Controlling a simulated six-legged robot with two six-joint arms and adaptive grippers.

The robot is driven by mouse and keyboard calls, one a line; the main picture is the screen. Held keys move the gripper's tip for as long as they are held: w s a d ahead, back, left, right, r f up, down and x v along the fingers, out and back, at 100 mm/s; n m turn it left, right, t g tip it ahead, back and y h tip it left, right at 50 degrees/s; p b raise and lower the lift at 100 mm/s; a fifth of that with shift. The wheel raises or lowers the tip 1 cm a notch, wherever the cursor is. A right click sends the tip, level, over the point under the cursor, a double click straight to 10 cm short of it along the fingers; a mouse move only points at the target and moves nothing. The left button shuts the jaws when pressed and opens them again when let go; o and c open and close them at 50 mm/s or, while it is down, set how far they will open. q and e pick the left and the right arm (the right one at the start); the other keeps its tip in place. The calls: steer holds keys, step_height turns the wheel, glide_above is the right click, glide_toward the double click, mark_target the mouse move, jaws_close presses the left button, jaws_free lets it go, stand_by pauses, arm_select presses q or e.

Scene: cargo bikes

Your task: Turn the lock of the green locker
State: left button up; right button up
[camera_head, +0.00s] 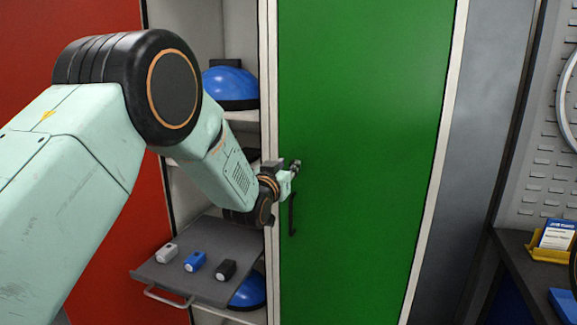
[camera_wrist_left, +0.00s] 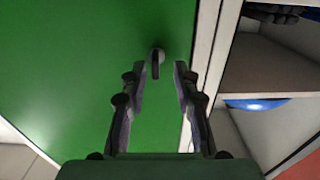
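The green locker door (camera_head: 365,110) is closed in the head view, with a dark vertical handle (camera_head: 292,213) near its left edge. My left gripper (camera_head: 296,167) is at the door just above this handle, seen from the side. The left wrist view shows the green door (camera_wrist_left: 60,70) and a small dark piece that looks like the lock (camera_wrist_left: 156,62). My left gripper (camera_wrist_left: 158,68) is open there, one finger on each side of this piece, with gaps visible. In the head view the lock is hidden or too small to tell. My right gripper is not in view.
Left of the green door is an open compartment with a blue helmet (camera_head: 231,86) on a shelf and another blue object (camera_head: 249,290) low down. A pulled-out grey tray (camera_head: 215,288) holds small grey, blue and black items. A red door (camera_head: 120,240) stands left; a workbench (camera_head: 520,275) right.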

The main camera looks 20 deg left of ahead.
arm_select(q)
steer(key=shift+w+d, duration=0.4)
steer(key=shift+w, duration=0.15)
steer(key=shift+s+a, duration=0.1)
steer(key=shift+a, duration=0.25)
steer(key=c, duration=0.4)
steer(key=shift+d, duration=0.3)
jaws_close()
steer(key=shift+a, duration=0.15)
